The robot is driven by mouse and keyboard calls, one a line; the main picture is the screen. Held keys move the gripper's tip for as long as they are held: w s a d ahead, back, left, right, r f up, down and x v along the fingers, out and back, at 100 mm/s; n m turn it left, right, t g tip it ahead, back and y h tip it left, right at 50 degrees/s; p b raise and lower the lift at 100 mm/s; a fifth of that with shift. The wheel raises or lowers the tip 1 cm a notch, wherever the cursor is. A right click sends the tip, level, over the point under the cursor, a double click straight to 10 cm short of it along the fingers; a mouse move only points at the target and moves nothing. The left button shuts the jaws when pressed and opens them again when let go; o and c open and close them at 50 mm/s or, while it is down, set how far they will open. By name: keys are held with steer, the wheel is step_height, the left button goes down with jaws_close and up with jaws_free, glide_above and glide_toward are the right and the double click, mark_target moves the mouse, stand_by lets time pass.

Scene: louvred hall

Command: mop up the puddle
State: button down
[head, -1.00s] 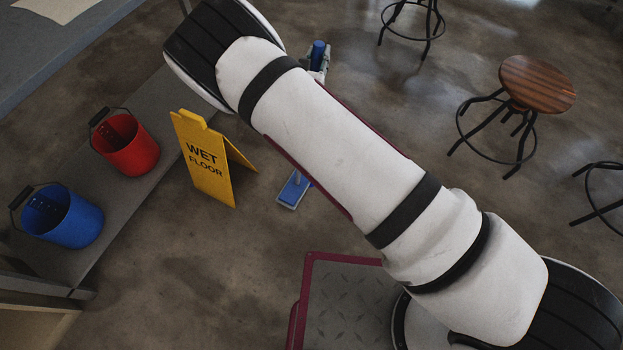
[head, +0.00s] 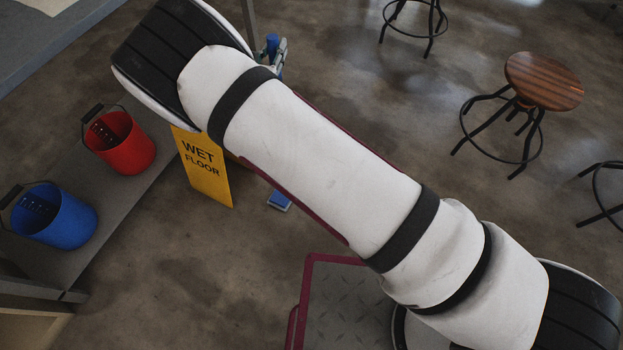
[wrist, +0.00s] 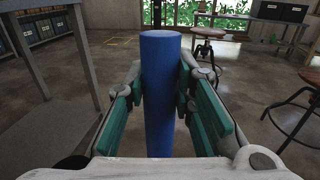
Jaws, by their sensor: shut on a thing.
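My gripper (wrist: 160,88) is shut on the blue handle of the mop (wrist: 160,125), which stands upright between the green finger pads in the wrist view. In the head view my gripper (head: 280,58) shows just past my arm, with the top of the handle beside it. The flat blue mop head (head: 279,201) is low at the floor below my arm, mostly hidden by it. The yellow wet floor sign (head: 206,172) stands left of the mop head, partly covered by my arm. I cannot make out a clear puddle; the floor has dark and shiny patches.
A red bucket (head: 127,150) and a blue bucket (head: 64,222) stand on a grey low surface (head: 150,187) at the left. A wooden stool (head: 543,82) stands at the right, with other stools nearby. Open floor lies between the sign and the stools.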

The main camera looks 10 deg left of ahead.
steer(key=shift+a+r, duration=0.2)
steer(key=shift+a, duration=0.55)
steer(key=w+d+p, duration=0.2)
steer(key=w+d, duration=0.1)
steer(key=d, duration=0.7)
steer(key=w+d+p, duration=0.2)
steer(key=w+d, duration=0.1)
steer(key=d, duration=0.8)
steer(key=shift+d+f, duration=0.2)
steer(key=shift+f, duration=0.2)
steer(key=s+a+b, duration=0.1)
steer(key=s+a, duration=0.1)
steer(key=a, duration=0.5)
steer(key=s+a+b, duration=0.1)
steer(key=s+a, duration=0.1)
steer(key=a, duration=0.5)
steer(key=s+a+b, duration=0.2)
steer(key=a, duration=0.5)
steer(key=shift+a+r, duration=0.2)
